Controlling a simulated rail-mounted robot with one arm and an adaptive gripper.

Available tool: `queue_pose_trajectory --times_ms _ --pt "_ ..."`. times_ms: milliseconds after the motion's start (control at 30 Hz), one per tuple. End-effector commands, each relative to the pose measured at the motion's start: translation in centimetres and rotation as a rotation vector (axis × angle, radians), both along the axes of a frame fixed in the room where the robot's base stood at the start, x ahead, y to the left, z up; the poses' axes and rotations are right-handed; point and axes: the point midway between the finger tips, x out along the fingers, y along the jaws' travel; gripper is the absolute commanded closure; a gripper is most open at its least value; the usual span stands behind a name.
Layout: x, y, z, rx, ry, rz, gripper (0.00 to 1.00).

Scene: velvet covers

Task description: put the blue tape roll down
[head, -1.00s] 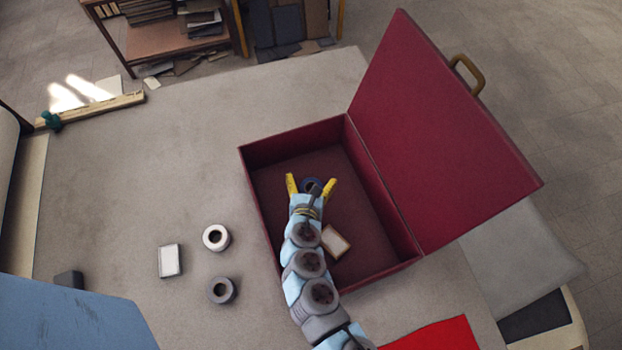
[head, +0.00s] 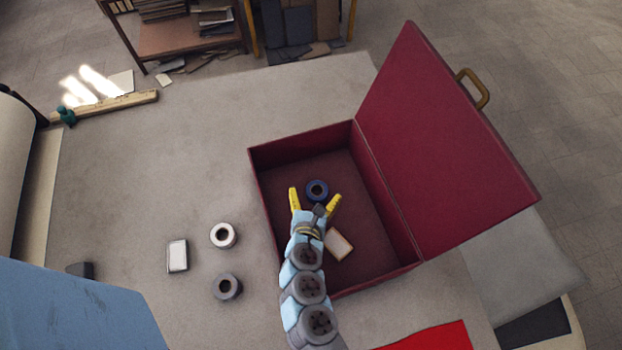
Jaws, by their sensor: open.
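The blue tape roll (head: 317,190) lies on the floor of the open dark red case (head: 290,150), towards its far side. My gripper (head: 315,196) has its yellow fingers spread wide and empty. It is just on the near side of the roll in the picture, and the roll shows clear of the fingers. How high the fingers are above the case floor I cannot tell.
A small framed card (head: 338,244) lies in the case, right of my arm. The case lid (head: 445,140) stands open on the right. On the table left of the case are a white roll (head: 223,235), a grey roll (head: 227,287) and a white box (head: 177,256).

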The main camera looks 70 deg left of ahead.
Motion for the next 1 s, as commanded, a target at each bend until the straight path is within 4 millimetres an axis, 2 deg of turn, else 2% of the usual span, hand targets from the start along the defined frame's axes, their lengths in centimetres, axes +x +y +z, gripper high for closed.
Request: queue_pose_trajectory --times_ms 500,1000 --pt "-1.8 -4.1 1.9 -0.002 0.002 -0.003 0.03" --pt "-2.6 -5.4 2.6 0.002 -0.001 0.001 0.03"
